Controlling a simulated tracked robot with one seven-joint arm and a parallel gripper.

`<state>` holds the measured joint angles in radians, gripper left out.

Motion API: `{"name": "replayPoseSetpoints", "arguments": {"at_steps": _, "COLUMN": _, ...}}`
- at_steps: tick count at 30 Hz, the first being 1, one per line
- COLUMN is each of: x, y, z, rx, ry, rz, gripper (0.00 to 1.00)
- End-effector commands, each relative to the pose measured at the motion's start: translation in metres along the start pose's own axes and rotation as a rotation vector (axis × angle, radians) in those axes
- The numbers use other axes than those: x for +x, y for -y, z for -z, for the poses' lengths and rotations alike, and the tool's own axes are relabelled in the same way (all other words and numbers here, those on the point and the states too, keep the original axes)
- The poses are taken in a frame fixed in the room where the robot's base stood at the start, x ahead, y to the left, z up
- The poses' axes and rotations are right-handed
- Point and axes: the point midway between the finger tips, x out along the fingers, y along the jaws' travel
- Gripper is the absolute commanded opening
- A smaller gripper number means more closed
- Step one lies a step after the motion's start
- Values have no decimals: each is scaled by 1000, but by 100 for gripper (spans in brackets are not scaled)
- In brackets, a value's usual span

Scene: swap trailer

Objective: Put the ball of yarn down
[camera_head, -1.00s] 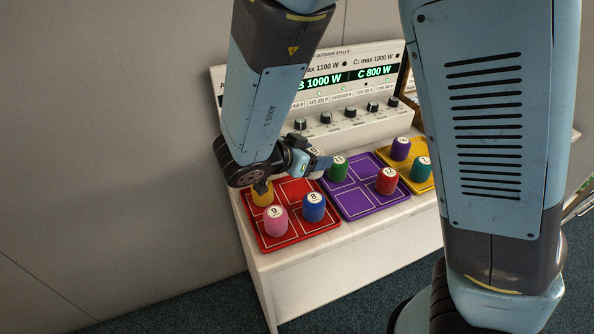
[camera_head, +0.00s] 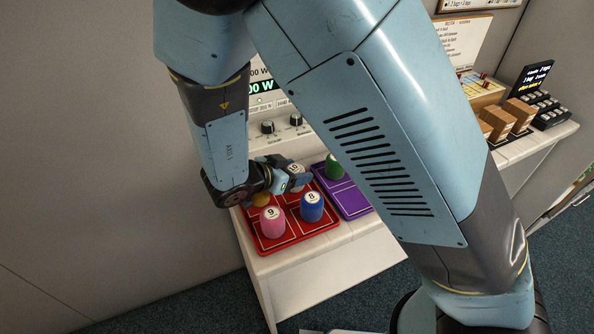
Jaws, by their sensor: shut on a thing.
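No yarn ball is recognisable; the pieces here are numbered cylinders. My gripper (camera_head: 290,181) is shut on a pale-topped numbered piece (camera_head: 295,169), mostly hidden by the fingers. It holds the piece over the back right compartment of the red tray (camera_head: 291,235). I cannot tell whether the piece touches the tray. On that tray, a pink piece 9 (camera_head: 273,223) stands front left and a blue piece 8 (camera_head: 312,207) front right. A yellow piece (camera_head: 261,199) is at the back left, partly hidden by my wrist.
A purple tray (camera_head: 352,203) with a green piece (camera_head: 334,167) adjoins on the right; my arm hides much of it. A panel with knobs (camera_head: 268,128) rises behind. Brown boxes (camera_head: 497,122) and a black device with a display (camera_head: 538,76) stand farther right on the white counter.

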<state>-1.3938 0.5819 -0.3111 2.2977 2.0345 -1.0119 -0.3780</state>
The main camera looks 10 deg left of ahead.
Motion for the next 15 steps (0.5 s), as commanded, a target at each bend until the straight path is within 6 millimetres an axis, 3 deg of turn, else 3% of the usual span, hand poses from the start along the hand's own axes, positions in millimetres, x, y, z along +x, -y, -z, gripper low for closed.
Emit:
{"name": "replayPoseSetpoints", "arguments": {"at_steps": 11, "x": 1, "y": 0, "z": -5, "rx": -1, "ry": 0, "rz": 3, "gripper": 32}}
{"name": "replayPoseSetpoints", "arguments": {"at_steps": 12, "x": 1, "y": 0, "z": -5, "rx": -1, "ry": 0, "rz": 3, "gripper": 63}}
{"name": "replayPoseSetpoints", "arguments": {"at_steps": 15, "x": 1, "y": 0, "z": -5, "rx": -1, "ry": 0, "rz": 3, "gripper": 73}}
